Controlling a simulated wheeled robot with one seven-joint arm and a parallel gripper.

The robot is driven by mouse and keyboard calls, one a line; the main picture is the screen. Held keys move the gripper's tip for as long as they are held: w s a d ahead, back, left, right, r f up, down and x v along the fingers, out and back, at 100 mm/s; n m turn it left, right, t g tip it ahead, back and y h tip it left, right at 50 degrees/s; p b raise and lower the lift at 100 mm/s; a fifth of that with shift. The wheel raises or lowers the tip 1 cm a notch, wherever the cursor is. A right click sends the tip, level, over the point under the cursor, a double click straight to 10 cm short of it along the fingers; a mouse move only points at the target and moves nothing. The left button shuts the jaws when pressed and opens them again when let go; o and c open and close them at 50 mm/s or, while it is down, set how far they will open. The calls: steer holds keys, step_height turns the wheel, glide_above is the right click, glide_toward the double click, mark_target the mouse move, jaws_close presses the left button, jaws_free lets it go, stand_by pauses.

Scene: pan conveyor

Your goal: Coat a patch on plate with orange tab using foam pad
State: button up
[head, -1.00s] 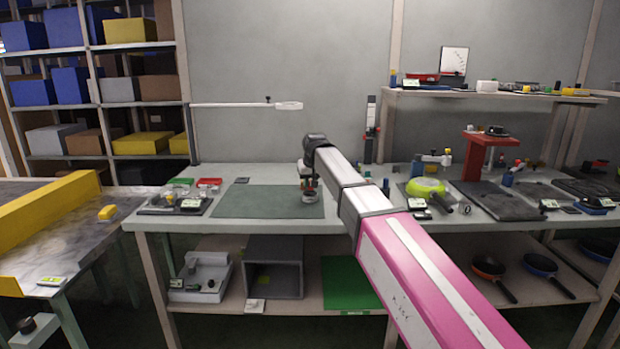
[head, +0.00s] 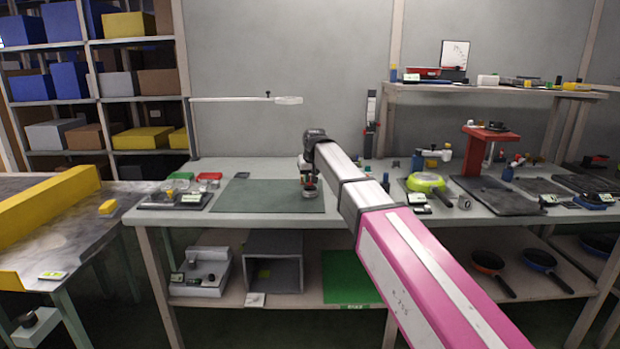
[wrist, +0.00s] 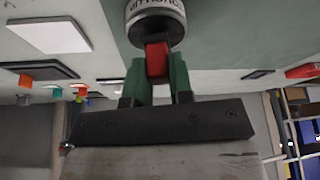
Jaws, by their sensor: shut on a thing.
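My gripper (wrist: 158,84) is shut on a red grip (wrist: 157,60) of a round, silver-sided tool with a dark rim (wrist: 155,22). I cannot tell whether its face is foam. In the head view my gripper (head: 308,181) holds it over the right part of the green mat (head: 255,197); contact with the mat is unclear. In the wrist view an orange piece (wrist: 25,81) is beside a dark-edged flat slab (wrist: 40,70) at the left; I cannot tell whether this is the plate with the orange tab. No coated patch can be made out.
A black tray (head: 150,204) with small items stands left of the mat. A lime-green pan (head: 426,182) and dark flat plates (head: 497,196) lie to the right. A yellow-walled conveyor (head: 45,212) is at the far left. Most of the mat is clear.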

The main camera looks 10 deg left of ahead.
steer(key=shift+f, duration=0.45)
stand_by(1.2)
steer(key=shift+r, duration=0.1)
steer(key=shift+r, duration=3.45)
